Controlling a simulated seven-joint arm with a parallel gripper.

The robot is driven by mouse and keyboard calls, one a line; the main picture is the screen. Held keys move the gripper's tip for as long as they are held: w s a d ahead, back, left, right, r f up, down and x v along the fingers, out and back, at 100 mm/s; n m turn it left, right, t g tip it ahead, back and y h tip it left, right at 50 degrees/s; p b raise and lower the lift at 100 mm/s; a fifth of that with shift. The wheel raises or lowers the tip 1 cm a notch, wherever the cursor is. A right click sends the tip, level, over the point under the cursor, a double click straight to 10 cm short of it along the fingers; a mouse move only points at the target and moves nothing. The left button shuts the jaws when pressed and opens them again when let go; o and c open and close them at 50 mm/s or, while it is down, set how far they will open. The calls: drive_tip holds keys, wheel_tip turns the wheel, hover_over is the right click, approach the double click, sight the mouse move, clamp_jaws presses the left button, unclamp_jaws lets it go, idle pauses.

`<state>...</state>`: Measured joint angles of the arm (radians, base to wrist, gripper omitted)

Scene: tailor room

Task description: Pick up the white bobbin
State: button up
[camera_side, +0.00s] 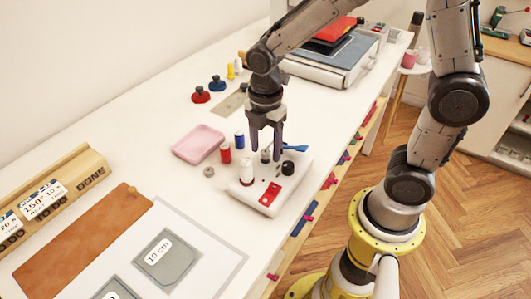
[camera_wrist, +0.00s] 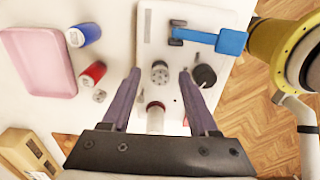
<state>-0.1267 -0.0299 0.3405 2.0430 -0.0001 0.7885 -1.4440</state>
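A white bobbin (camera_side: 246,172), seen as a white cylinder with a dark reddish top, stands upright on the white machine base (camera_side: 237,192). In the wrist view the bobbin (camera_wrist: 155,119) lies between the finger lengths, nearer the palm than the tips, and its lower part is hidden by my gripper body. My gripper (camera_side: 265,151) points down over the machine base and is open and empty. In the wrist view the fingertips of my gripper (camera_wrist: 160,73) are on either side of a small grey round part (camera_wrist: 159,72), with gaps to both.
A black knob (camera_side: 288,168) and a blue lever (camera_side: 295,148) sit close to the right finger. A red spool (camera_side: 225,153), a blue spool (camera_side: 239,140), a small metal bobbin (camera_side: 209,171) and a pink tray (camera_side: 198,144) are to the left. The table's right edge is near.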

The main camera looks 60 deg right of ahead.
clamp_jaws()
drive_tip(key=shift+r, duration=0.15)
